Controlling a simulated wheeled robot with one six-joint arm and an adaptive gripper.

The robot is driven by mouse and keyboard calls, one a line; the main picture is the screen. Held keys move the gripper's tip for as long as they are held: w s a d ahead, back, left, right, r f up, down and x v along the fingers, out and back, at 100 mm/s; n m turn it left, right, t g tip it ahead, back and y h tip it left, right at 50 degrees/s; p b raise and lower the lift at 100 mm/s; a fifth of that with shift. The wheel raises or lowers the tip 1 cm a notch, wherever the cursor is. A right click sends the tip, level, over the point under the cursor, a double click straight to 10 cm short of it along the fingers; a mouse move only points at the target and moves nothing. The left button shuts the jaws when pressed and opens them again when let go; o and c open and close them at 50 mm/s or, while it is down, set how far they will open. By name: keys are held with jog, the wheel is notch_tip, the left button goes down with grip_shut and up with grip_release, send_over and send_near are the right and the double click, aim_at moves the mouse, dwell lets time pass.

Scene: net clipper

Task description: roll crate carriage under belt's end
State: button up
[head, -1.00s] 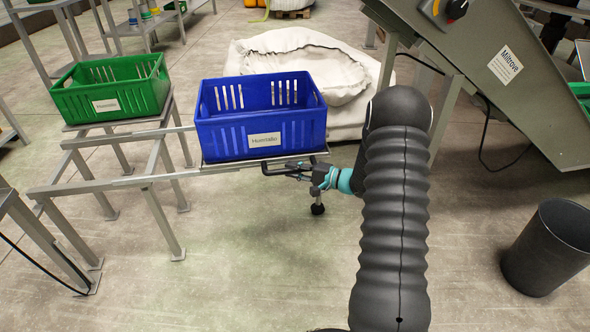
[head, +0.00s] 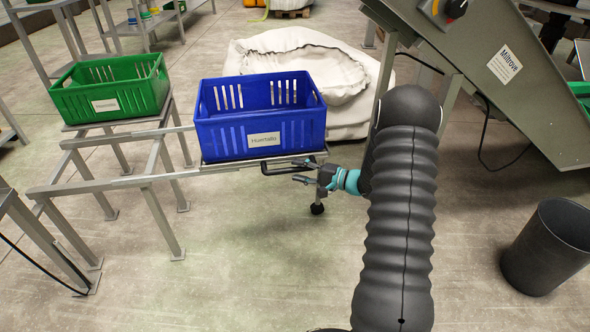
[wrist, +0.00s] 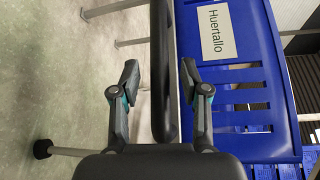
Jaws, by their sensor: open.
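A blue crate (head: 262,118) labelled Huertallo stands on the flat carriage (head: 222,162) at the right end of the rails. A dark bar handle (head: 268,168) sits on the carriage's front side, below the crate. My gripper (head: 298,171) is open at the handle's right part. In the wrist view, the handle (wrist: 163,75) runs between the two spread fingertips of my gripper (wrist: 160,80), with gaps on both sides. The crate (wrist: 232,60) is just right of it. The belt machine (head: 480,70) slopes up to the left; its upper end is cut off by the frame.
A green crate (head: 112,88) stands on a second support at left. Metal rails (head: 105,184) on legs run left of the carriage. A white bulk sack (head: 310,70) lies behind the blue crate. A dark bin (head: 550,247) stands at right. The front floor is clear.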

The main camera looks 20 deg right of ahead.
jog(key=v, duration=1)
jog(key=shift+w, duration=0.1)
